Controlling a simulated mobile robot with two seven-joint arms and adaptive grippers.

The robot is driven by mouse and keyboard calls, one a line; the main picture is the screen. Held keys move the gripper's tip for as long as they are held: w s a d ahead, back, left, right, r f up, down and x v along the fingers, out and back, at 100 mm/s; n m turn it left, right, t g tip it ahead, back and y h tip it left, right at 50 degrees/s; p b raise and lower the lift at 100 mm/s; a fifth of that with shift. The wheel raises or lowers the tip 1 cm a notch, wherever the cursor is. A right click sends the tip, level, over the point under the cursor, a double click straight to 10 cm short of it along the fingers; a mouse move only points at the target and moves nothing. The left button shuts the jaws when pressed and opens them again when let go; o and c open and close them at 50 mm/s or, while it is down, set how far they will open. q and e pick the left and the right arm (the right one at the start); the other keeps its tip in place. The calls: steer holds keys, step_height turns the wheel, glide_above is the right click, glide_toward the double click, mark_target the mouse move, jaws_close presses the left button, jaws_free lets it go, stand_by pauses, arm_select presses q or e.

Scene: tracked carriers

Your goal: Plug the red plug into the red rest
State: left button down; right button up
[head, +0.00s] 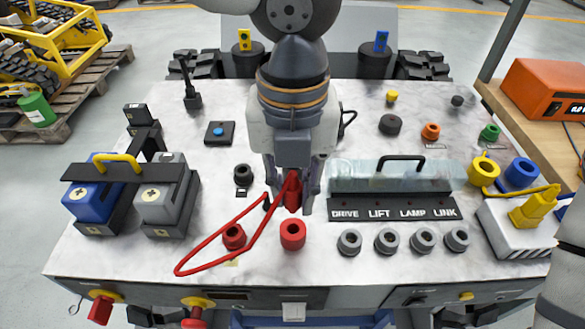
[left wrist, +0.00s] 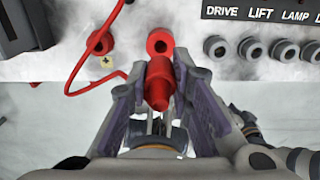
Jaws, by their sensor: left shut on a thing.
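My left gripper (head: 292,200) is shut on the red plug (head: 292,190), which also shows between its fingers in the left wrist view (left wrist: 159,85). In the head view the plug is above and behind a round red socket (head: 293,235), with a small gap in the picture. In the left wrist view the plug's tip overlaps the near edge of that socket (left wrist: 160,44). A second red socket (head: 233,237) stands to its left; I cannot tell by marking which is the red rest. A red cable (head: 190,268) loops left from the plug. My right gripper is not in view.
A black panel (head: 392,208) labelled DRIVE, LIFT, LAMP and LINK, with grey sockets in front, is to the right. Blue and grey batteries (head: 166,205) stand left. The front strip of tabletop is mostly clear.

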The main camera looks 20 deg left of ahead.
mark_target(293, 174)
arm_select(q)
steer(key=shift+f, duration=0.9)
steer(key=shift+f, duration=2.3)
stand_by(0.3)
steer(key=c, duration=1.4)
jaws_free()
steer(key=shift+o, duration=0.2)
steer(key=shift+r, duration=0.1)
step_height(293, 174, up, 12)
steer(key=shift+f, duration=0.1)
